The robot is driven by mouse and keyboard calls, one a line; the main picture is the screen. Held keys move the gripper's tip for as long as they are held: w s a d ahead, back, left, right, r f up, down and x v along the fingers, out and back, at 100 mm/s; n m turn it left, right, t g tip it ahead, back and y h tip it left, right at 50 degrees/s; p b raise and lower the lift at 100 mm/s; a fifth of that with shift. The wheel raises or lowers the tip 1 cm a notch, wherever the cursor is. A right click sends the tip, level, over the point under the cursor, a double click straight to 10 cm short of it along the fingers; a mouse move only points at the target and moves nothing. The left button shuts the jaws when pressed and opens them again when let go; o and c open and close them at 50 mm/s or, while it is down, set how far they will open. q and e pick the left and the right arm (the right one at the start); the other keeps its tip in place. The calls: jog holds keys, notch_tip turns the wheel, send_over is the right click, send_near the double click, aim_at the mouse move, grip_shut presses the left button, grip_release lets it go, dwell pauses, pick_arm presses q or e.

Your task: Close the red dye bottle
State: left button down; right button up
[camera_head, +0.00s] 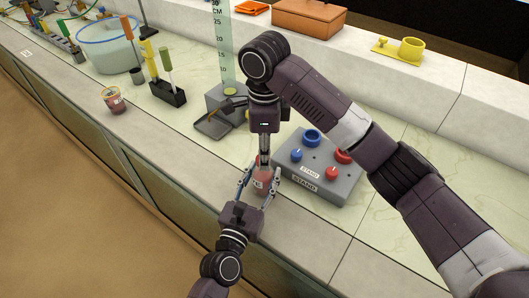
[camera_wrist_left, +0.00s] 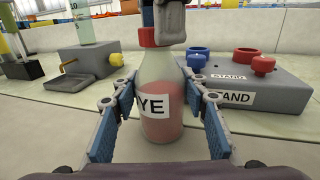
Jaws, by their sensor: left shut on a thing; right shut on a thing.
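The red dye bottle (camera_head: 261,184) stands upright at the counter's front edge, clear with pink-red liquid and a white label. It fills the middle of the left wrist view (camera_wrist_left: 160,125). My left gripper (camera_head: 258,187) is shut on its body, with a blue-padded finger on each side. My right gripper (camera_head: 263,158) points down from above and is shut on the red cap (camera_wrist_left: 150,37). The cap is at the top of the bottle neck; whether it is seated or just above cannot be told. The right fingertips partly hide it.
A grey stand (camera_head: 318,180) with blue and red pieces is right of the bottle. A grey block (camera_head: 226,98) with a scale is behind. A small red-filled cup (camera_head: 113,100) and black tool holder (camera_head: 167,93) are left.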

jog(key=o, duration=0.8)
jog(key=shift+o, duration=0.2)
notch_tip(320, 180, up, 12)
pick_arm(q)
jog(key=c, duration=1.1)
grip_release()
jog(key=v, duration=1.2)
